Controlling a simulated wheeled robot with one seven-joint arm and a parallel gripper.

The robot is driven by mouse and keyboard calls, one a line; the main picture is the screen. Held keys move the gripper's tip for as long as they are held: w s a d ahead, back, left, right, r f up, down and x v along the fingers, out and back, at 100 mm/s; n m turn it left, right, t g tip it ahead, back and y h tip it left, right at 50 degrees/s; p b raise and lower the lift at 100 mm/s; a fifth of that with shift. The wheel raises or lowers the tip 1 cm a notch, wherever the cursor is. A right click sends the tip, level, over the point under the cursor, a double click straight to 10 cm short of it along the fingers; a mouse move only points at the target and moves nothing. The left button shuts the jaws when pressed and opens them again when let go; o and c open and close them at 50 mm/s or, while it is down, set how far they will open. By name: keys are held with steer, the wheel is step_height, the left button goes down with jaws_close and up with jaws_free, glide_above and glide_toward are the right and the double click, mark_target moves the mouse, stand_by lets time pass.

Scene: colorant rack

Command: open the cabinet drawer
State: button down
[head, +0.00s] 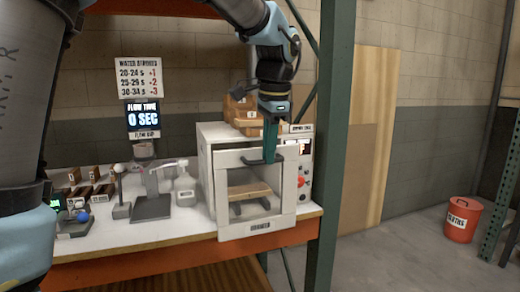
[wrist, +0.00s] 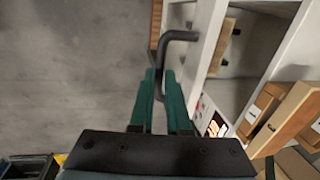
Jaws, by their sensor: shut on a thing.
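The white cabinet (head: 206,150) stands on the workbench in the head view. Its front is a white frame around a wide opening, with a wooden board (head: 250,190) inside. A dark bar handle (head: 252,161) is at the top of this front; it also shows in the wrist view as a bent dark bar (wrist: 181,35). My gripper (head: 271,157) comes down from above with its teal fingers at the handle. In the wrist view my gripper (wrist: 159,80) has the bar between its fingers and is shut on it. I cannot tell how far the front stands out.
Wooden boxes (head: 240,108) sit on the cabinet. A pump bottle (head: 185,188) and a grey scale (head: 152,208) stand left of it. A green rack post (head: 333,150) is close on the right. A red bucket (head: 461,220) stands on open floor farther right.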

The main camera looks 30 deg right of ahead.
steer(key=s, duration=0.6)
steer(key=shift+s+a, duration=0.35)
steer(key=shift+a, duration=0.05)
steer(key=c, duration=0.9)
jaws_free()
steer(key=r, duration=0.3)
steer(key=s+r+b, duration=0.1)
steer(key=r, duration=0.3)
steer(key=s+r, duration=0.1)
steer(key=r, duration=0.2)
steer(key=shift+a+r, duration=0.1)
steer(key=shift+r, duration=0.2)
